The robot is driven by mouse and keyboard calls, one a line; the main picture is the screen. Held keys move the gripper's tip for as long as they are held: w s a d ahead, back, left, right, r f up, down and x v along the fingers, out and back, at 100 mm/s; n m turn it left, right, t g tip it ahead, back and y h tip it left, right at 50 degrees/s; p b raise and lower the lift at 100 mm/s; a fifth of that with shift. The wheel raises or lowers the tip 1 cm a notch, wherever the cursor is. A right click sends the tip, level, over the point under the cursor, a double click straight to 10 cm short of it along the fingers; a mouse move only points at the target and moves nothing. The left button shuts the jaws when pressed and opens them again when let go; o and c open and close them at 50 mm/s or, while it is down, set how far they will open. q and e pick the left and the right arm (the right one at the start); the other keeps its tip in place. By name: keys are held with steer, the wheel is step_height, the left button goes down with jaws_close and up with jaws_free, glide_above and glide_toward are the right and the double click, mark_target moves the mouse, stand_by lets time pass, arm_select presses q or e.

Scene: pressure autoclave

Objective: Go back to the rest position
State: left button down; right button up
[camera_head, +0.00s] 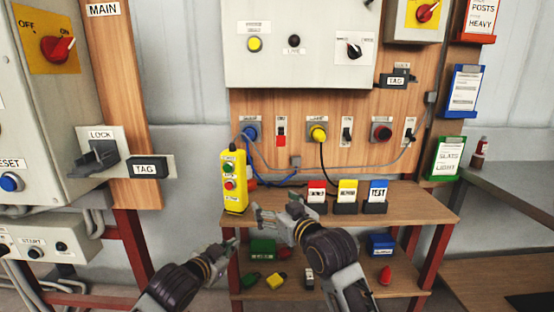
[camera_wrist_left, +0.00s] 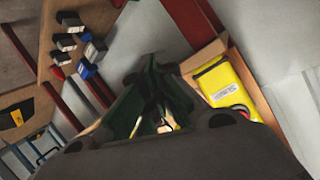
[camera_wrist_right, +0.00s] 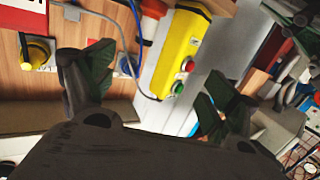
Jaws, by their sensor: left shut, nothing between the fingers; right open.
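My left gripper (camera_head: 232,246) is low in front of the left end of the wooden shelf table. It is shut and empty; its dark green fingers meet in the left wrist view (camera_wrist_left: 152,68). My right gripper (camera_head: 262,216) is over the front left of the tabletop, pointing left. It is open and empty; its fingers stand wide apart in the right wrist view (camera_wrist_right: 150,88). The yellow pendant (camera_head: 235,182) with green and red buttons stands upright at the table's left end, just beyond my right gripper. I cannot tell the exact gap between them.
The wooden table (camera_head: 425,206) holds red, yellow and blue label blocks (camera_head: 347,195). Its lower shelf holds a green box (camera_head: 262,248), a blue box (camera_head: 381,243) and small items. A control cabinet (camera_head: 45,110) stands left. A grey bench (camera_head: 510,180) is at right.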

steer(key=s+d+f+m+g+h, duration=0.1)
steer(key=s+d+f, duration=0.25)
steer(key=f, duration=0.55)
steer(key=s+d+f+m+g+h, duration=0.1)
steer(key=s+d+f+g, duration=0.2)
steer(key=f, duration=0.6)
steer(key=s+d+f+m+h, duration=0.1)
steer(key=s+d+f, duration=0.35)
steer(key=f, duration=0.45)
arm_select(q)
steer(key=s+f+n+g, duration=0.6)
steer(key=s+f+g, duration=0.1)
steer(key=s+f, duration=2.1)
step_height(320, 180, down, 3)
steer(key=shift+d+f+y, duration=0.1)
steer(key=shift+d+y, duration=0.15)
steer(key=shift+y, duration=0.05)
arm_select(e)
steer(key=s+d+f+g, duration=0.1)
steer(key=s+f+g, duration=0.1)
steer(key=s+f, duration=0.6)
steer(key=s+d+f+m+g+h, duration=0.1)
steer(key=s+f+g, duration=0.1)
steer(key=s+f, duration=0.7)
steer(key=shift+s+d+f+g, duration=0.3)
steer(key=shift+s+d+g, duration=0.1)
steer(key=shift+s, duration=0.35)
